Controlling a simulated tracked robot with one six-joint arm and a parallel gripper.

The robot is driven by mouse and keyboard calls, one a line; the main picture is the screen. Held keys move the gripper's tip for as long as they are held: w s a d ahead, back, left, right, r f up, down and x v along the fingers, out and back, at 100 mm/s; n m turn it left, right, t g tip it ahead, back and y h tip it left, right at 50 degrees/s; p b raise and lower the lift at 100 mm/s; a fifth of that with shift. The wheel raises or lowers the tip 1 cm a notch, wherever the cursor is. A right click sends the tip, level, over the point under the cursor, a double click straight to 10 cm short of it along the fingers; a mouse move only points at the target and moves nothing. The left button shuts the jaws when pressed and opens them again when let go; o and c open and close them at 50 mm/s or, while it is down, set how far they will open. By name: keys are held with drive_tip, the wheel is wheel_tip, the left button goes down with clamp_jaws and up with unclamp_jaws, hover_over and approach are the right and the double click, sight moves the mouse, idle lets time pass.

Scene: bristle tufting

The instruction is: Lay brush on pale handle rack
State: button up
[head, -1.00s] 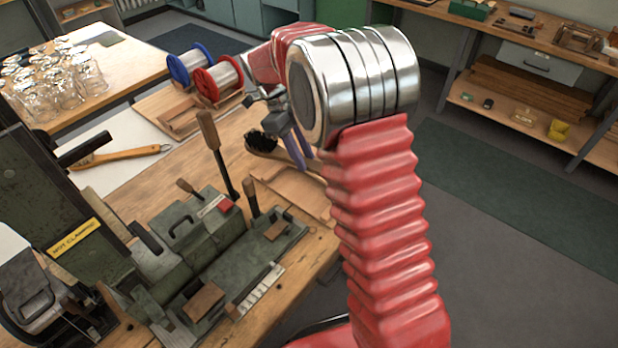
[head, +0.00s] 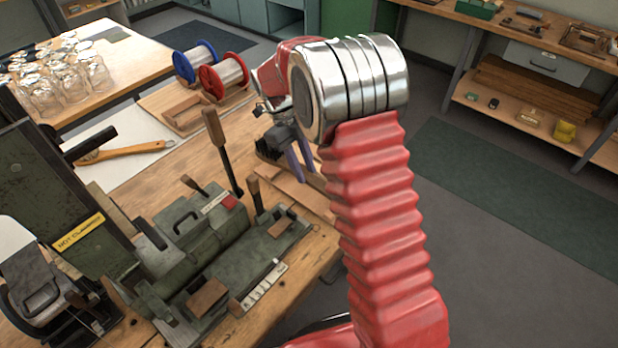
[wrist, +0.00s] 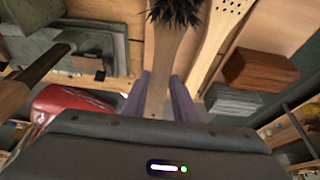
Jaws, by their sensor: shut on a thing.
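My gripper (head: 298,160) is shut on the wooden handle of a brush with black bristles (head: 267,148). In the wrist view the purple fingers of my gripper (wrist: 159,97) stand on both sides of the brush handle (wrist: 162,68), and the bristles show at the top edge. A low pale wooden rack (head: 297,192) lies at the table's right edge, just below and in front of the brush in the head view. My gripper partly hides the brush there. I cannot tell whether the brush touches the rack.
A green tufting machine with an upright lever (head: 222,148) stands left of my gripper. A pale perforated handle (wrist: 220,32) lies beside the brush in the wrist view. Blue and red spools (head: 212,68) are behind. A long-handled wooden tool (head: 125,152) lies on white paper.

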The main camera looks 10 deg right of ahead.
drive_tip(key=shift+f, duration=0.5)
drive_tip(key=shift+f, duration=1.9)
drive_tip(key=o, duration=1.1)
